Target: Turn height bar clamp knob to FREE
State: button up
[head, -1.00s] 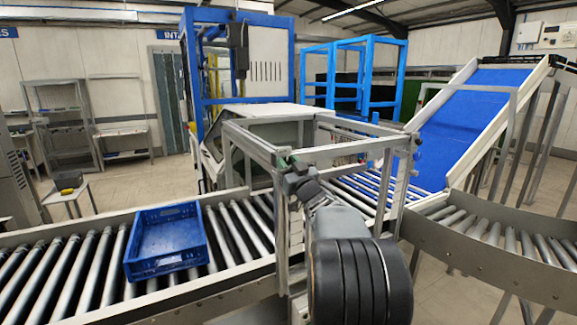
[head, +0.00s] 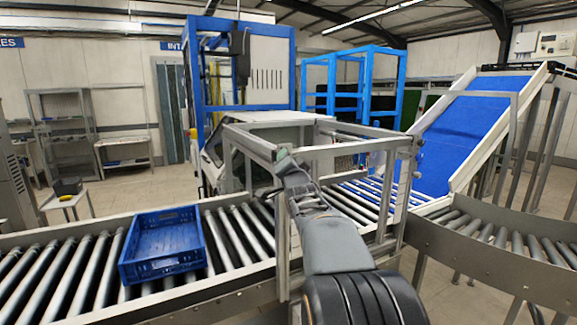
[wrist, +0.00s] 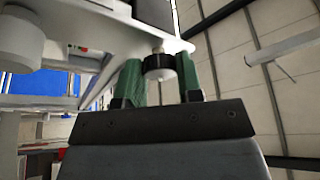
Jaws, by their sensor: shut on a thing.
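The clamp knob (wrist: 159,64) is a short black cylinder on a pale metal stem, under a light grey bracket (wrist: 110,22) in the wrist view. My gripper (wrist: 160,75) has its green fingers on both sides of the knob and is shut on it. In the head view my gripper (head: 284,160) is at the near left corner of the grey metal frame (head: 330,150) over the conveyor. There my wrist hides the knob. I cannot read any FREE marking or tell which way the knob is turned.
A blue crate (head: 163,268) sits on the roller conveyor (head: 62,270) left of the frame. A blue inclined belt (head: 465,130) and a curved roller section (head: 500,245) are at the right. Frame posts and rails stand close around my gripper.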

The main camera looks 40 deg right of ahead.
jog(key=m+g, duration=0.1)
jog(key=m, duration=0.1)
jog(key=m+b, duration=0.1)
jog(key=m, duration=0.1)
jog(key=shift+a+g+h, duration=0.1)
jog(key=shift+g+h, duration=0.3)
jog(key=shift+r+m+g+p, duration=0.2)
jog(key=shift+m+g+p, duration=0.4)
jog(key=shift+m, duration=1.4)
jog(key=o, duration=0.9)
jog(key=shift+s, duration=0.1)
jog(key=v, duration=1.3)
jog(key=shift+s+a+r, duration=0.1)
jog(key=shift+s+a, duration=0.15)
